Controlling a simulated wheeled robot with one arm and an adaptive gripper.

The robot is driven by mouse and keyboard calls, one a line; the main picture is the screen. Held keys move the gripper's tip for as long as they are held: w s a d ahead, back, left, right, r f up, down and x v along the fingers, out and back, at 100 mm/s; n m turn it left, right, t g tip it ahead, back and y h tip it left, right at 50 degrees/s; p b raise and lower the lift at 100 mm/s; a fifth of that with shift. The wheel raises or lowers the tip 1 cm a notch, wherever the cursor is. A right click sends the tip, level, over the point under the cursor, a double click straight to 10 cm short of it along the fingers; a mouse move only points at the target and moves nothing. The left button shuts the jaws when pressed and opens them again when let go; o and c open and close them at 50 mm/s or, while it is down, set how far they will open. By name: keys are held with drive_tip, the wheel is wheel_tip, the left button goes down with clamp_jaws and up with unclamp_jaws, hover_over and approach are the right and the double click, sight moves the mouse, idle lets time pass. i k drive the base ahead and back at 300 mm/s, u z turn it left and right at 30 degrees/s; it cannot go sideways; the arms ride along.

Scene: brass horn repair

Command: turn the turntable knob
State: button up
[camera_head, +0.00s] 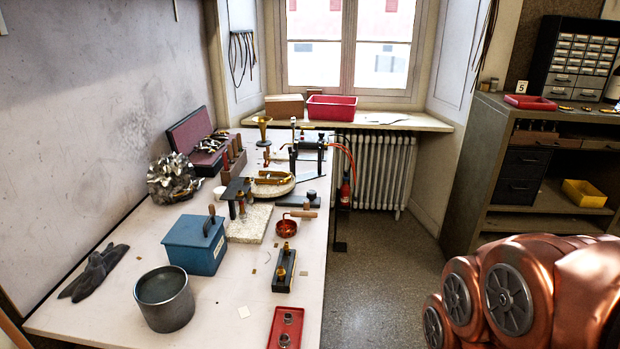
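The turntable appears to be the pale round disc (284,187) on the workbench, past the blue box. A brass horn part (270,177) lies on it. A flat dark block with a small dark raised piece (311,194) sits at its right, near the bench's right edge. I cannot tell whether this raised piece is the turntable knob; no other knob on the disc is clear at this size. My gripper is not in view, so its opening and its place relative to the disc are hidden. My orange arm links fill the lower right corner.
The workbench (112,285) carries a blue box (195,246), a grey metal pot (165,303), a red tray (286,330) and a black torch stand (308,146). A fire extinguisher (345,190) and radiator (372,165) stand beyond. The floor (385,260) right of the bench is clear.

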sight(311, 195)
drive_tip(key=z, duration=0.05)
drive_tip(key=i, duration=0.2)
drive_tip(key=z, duration=0.25)
drive_tip(key=k, duration=1.2)
drive_tip(key=u, duration=0.35)
drive_tip(key=i, duration=1.55)
drive_tip(key=u, duration=0.45)
